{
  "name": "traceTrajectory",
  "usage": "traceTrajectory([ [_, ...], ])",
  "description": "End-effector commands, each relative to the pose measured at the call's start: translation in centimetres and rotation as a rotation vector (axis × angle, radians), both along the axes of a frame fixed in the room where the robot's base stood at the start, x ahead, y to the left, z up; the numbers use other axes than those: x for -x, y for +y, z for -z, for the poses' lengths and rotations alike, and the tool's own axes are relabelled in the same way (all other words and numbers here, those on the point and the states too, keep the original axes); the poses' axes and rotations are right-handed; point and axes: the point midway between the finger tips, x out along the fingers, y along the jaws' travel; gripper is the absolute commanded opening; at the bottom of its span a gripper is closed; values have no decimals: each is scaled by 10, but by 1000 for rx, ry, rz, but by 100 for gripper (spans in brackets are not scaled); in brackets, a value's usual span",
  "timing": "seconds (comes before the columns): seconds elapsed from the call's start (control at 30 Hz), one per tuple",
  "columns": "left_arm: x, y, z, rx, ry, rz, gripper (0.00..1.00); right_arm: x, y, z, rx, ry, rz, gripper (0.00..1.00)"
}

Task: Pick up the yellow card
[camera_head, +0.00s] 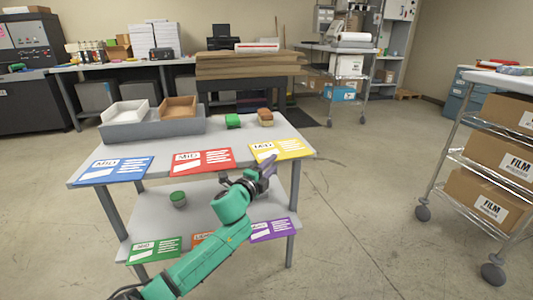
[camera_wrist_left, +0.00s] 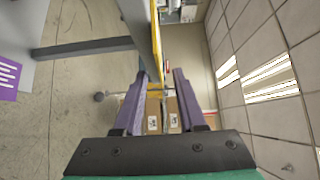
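The yellow card (camera_head: 281,149) lies at the right front corner of the upper tabletop and sticks out past its front edge. My left gripper (camera_head: 268,166) is just in front of and below this card. In the left wrist view the yellow card (camera_wrist_left: 157,42) shows nearly edge-on, its near end in line with the gap between the open purple fingers of my left gripper (camera_wrist_left: 160,74). The gripper appears empty; I cannot tell whether the card's edge is fully between the fingertips. My right gripper is not in view.
On the table (camera_head: 150,152) lie a blue card (camera_head: 113,171) and a red card (camera_head: 203,161). The lower shelf (camera_head: 150,214) holds a purple card (camera_head: 270,230). A wire rack (camera_head: 462,158) stands right.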

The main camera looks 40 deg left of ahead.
Motion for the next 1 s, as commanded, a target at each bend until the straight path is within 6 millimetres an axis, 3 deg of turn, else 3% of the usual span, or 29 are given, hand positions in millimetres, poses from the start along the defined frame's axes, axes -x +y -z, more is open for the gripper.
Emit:
traceTrajectory([
  [0.13,-21,4,-1,2,-2,-1,40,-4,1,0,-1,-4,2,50],
  [0.37,-25,4,0,1,1,0,40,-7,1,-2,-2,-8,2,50],
  [0.5,-24,4,0,1,1,0,0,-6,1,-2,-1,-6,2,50],
  [1.0,-24,4,1,2,1,0,0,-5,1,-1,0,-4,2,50],
])
